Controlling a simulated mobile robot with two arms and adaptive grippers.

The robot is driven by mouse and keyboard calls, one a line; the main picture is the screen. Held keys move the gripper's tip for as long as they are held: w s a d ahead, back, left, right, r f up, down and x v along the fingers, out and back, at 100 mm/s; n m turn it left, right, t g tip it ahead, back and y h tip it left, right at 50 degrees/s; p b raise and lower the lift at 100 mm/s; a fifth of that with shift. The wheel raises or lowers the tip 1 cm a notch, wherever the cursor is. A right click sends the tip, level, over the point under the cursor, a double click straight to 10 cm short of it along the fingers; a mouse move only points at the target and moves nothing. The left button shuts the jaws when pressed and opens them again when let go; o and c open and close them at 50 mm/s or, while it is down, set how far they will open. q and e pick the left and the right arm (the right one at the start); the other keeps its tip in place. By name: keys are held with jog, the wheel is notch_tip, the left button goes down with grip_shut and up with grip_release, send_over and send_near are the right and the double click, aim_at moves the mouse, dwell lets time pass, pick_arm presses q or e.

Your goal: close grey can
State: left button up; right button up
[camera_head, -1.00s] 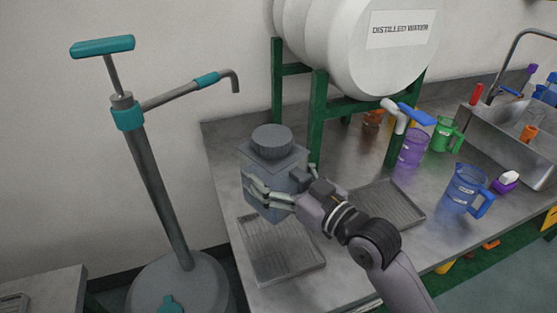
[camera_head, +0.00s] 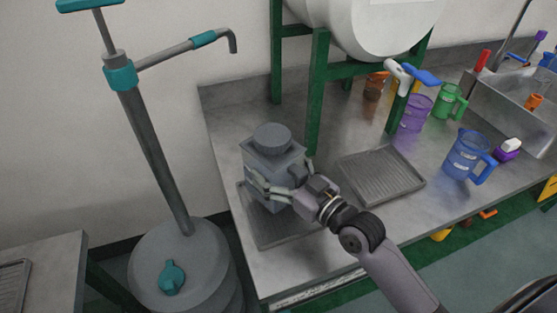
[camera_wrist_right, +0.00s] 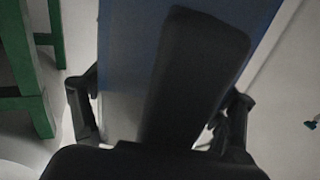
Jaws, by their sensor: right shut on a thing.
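The grey can (camera_head: 272,160) is a square-bodied container with a round grey lid (camera_head: 272,137) on its top. It is upright at the left end of the metal bench, over the left drip tray (camera_head: 272,229). My right gripper (camera_head: 283,188) is shut on the can's body from the front right. In the right wrist view, the can's blue-grey side (camera_wrist_right: 122,60) fills the middle, partly hidden by a dark part of the gripper. Whether the can touches the tray is hard to tell. My left gripper is not in view.
A white distilled water tank (camera_head: 365,22) sits on a green stand (camera_head: 317,92) behind the can. A second drip tray (camera_head: 382,175) lies to the right. Jugs, including a blue one (camera_head: 466,155), stand farther right. A drum with a hand pump (camera_head: 182,270) stands left.

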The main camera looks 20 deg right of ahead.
jog(key=shift+f, duration=0.6)
jog(key=shift+f, duration=0.2)
jog(key=o, duration=2.3)
jog(key=shift+f, duration=0.15)
jog(key=shift+o, duration=0.2)
jog(key=b+v, duration=0.1)
jog(key=v, duration=0.9)
jog(key=shift+s+d+b, duration=0.15)
jog(key=shift+s+b, duration=0.15)
jog(key=shift+b, duration=0.05)
jog(key=shift+s+d, duration=0.3)
jog(key=shift+s, duration=0.35)
